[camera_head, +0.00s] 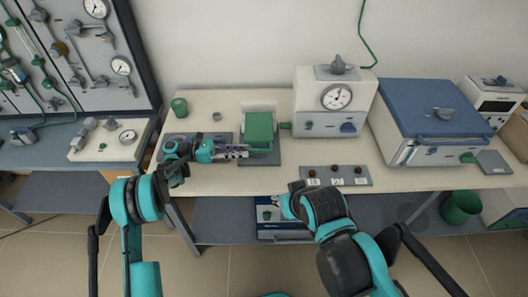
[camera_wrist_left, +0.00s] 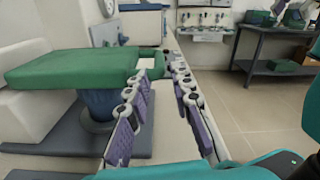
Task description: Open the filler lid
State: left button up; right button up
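The filler's green lid (camera_head: 259,128) lies roughly level on top of the small machine at the middle of the bench. My left gripper (camera_head: 241,152) is at the front of the lid.
A white box with a dial (camera_head: 336,98) and a blue-lidded furnace (camera_head: 431,110) stand right of the filler. A panel with dark knobs (camera_head: 336,176) lies at the bench's front. A green cup (camera_head: 179,107) stands at the back left. Floor is clear in front.

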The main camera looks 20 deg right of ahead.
aim_at(264, 151)
pick_arm(q)
jog(key=b+x, duration=0.1)
jog(key=x, duration=0.7)
jog(key=shift+d, duration=0.2)
jog(key=shift+c, duration=0.3)
grip_shut()
